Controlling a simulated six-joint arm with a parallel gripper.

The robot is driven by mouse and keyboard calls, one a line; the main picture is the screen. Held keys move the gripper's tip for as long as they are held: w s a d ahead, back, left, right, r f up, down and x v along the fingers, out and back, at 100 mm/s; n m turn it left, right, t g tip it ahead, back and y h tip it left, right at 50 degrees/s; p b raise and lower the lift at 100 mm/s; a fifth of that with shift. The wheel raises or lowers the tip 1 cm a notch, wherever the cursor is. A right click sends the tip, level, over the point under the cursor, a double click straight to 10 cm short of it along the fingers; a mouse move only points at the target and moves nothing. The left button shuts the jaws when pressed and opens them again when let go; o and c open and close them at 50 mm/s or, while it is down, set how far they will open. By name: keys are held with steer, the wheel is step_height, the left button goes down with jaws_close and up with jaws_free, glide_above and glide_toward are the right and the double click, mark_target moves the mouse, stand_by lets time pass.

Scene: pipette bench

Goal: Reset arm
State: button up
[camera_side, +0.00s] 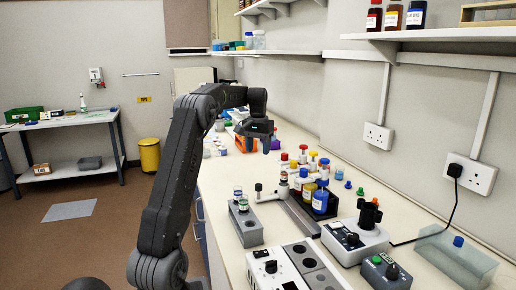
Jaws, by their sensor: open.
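My gripper (258,142) is at the end of my dark arm, above the bench (228,190) towards its far part. It points down and is open, with nothing seen between its fingers. It is in the air, apart from the bottles in front of it. The fingertips are small and dark in this view.
Several capped bottles (320,200) stand in a rack at the middle of the bench. A grey block with vials (246,225), a white device with a black knob (355,240) and a clear box (455,258) are nearer. Shelves (430,36) overhang the right wall.

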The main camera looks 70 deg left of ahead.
stand_by(0.3)
steer(key=w+d+r+m+t+y, duration=0.1)
steer(key=d+r+m, duration=0.15)
steer(key=d, duration=0.95)
steer(key=w+d+r+m+t, duration=0.1)
steer(key=d+r, duration=0.3)
steer(key=d, duration=0.7)
steer(key=s+d+f+m+t, duration=0.1)
steer(key=s+d+f+m, duration=0.1)
steer(key=s+d, duration=0.6)
steer(key=s+d+f+m+t+h, duration=0.1)
steer(key=s+d+f+m+t, duration=0.1)
steer(key=s+d, duration=0.5)
steer(key=d+f+m, duration=0.1)
steer(key=d+f, duration=0.1)
steer(key=d, duration=0.4)
steer(key=shift+s+f+t, duration=0.15)
steer(key=shift+s+t, duration=0.15)
steer(key=shift+s, duration=0.05)
